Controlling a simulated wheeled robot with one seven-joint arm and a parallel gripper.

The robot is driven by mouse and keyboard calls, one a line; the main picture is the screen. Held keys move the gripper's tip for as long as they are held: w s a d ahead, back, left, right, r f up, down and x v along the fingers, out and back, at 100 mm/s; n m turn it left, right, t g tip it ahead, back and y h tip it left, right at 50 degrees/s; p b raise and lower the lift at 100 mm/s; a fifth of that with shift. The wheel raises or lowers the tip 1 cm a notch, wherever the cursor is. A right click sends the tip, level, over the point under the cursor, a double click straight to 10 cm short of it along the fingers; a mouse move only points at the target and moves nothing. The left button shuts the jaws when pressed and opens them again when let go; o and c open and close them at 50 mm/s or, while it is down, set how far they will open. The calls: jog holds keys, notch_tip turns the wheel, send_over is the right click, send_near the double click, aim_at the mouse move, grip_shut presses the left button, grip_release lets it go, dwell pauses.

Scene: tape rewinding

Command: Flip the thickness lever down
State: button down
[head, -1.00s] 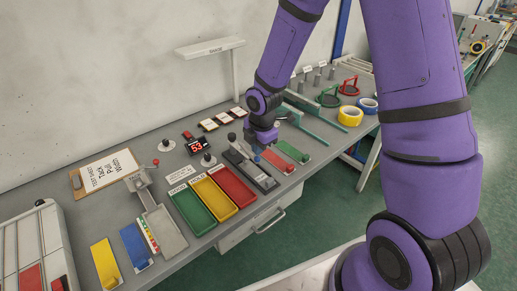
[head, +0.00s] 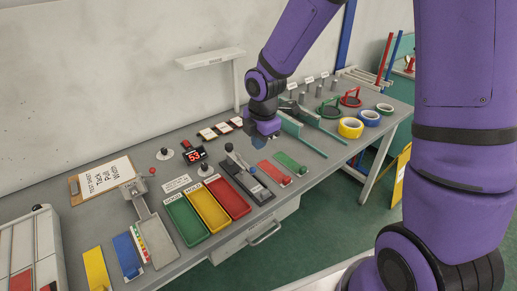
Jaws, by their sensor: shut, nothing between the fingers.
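A black-knobbed lever (head: 230,148) stands raised at the back end of a long dark-based device (head: 247,180) in the middle of the bench. It looks like the thickness lever, but I cannot read a label on it. My gripper (head: 260,143) is shut and empty. It hangs just to the right of the black knob, apart from it in the picture, above the bench behind the red and green strips. Its fingertips are small and partly hidden by the wrist.
Green, yellow and red trays (head: 234,199) lie left of the device. A red display (head: 194,155) reading 53 and two other black knobs (head: 205,168) stand behind them. Red (head: 274,173) and green strips, green rails and tape rolls (head: 351,127) lie to the right.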

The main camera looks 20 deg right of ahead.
jog(key=shift+s+d+r, duration=0.1)
jog(key=shift+s+r, duration=0.2)
jog(key=shift+r, duration=0.55)
jog(key=shift+s+d+r, duration=0.1)
jog(key=shift+s+r, duration=0.15)
jog(key=shift+r, duration=0.65)
jog(key=shift+s+d+r, duration=0.1)
jog(key=shift+s+r, duration=0.2)
jog(key=shift+r, duration=0.55)
jog(key=s+d+r+m+t, duration=0.2)
jog(key=s+d+r+m, duration=0.2)
jog(key=s+r+m, duration=0.5)
jog(key=s+d+r+m+t, duration=0.1)
jog(key=s+d+r+m, duration=0.4)
jog(key=s+r+m, duration=0.4)
jog(key=s+m, duration=0.3)
jog(key=s, duration=0.1)
jog(key=shift+s+r+m+t, duration=0.2)
jog(key=shift+r+m+t, duration=0.1)
jog(key=shift+r+t, duration=0.1)
